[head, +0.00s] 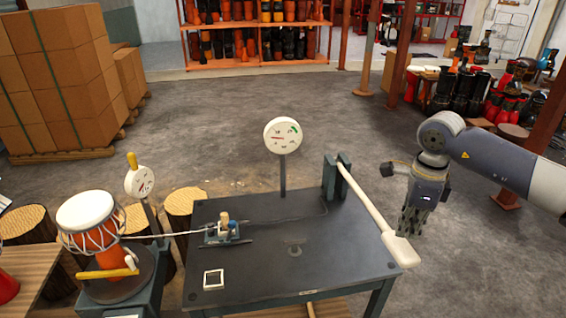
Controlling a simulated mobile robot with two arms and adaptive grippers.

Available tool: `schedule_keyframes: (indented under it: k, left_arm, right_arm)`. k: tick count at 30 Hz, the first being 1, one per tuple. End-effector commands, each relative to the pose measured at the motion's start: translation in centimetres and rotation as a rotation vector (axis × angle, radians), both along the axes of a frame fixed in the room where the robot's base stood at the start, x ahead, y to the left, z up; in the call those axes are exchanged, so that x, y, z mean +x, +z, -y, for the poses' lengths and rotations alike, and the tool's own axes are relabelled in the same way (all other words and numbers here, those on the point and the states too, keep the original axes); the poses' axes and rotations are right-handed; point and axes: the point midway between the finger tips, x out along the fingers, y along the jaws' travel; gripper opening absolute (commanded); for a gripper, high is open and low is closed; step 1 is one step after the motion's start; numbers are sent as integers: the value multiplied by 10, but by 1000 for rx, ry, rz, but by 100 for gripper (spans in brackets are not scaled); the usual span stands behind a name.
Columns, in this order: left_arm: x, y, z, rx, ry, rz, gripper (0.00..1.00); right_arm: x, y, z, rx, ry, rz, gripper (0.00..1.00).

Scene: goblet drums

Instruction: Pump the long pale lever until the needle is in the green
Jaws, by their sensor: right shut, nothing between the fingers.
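The long pale lever (372,205) runs from a dark green pivot bracket (337,176) at the table's back right. It slopes down toward the front right, its broad paddle end at the table's right edge. A round white gauge (283,135) stands on a post behind the table. It has a green band at its upper right, and its red needle points left, away from the green. My right gripper (408,228) hangs fingers down just right of the lever's paddle, shut and empty. I cannot tell whether it touches the lever. My left gripper is not in view.
The dark table (255,262) carries a small clamp device (222,232) and a white square frame (214,280). A cable runs left from the device to a goblet drum (88,222) on a stand, beside a second, smaller gauge (139,181). Open floor lies behind and right.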

Motion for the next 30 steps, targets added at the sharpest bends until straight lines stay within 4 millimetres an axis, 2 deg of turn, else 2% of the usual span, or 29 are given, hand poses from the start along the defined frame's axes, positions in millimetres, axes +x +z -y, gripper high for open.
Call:
schedule_keyframes:
  k: [30]
  left_arm:
    - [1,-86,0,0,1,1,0]
  right_arm:
    - [6,-121,-1,1,1,-2,0]
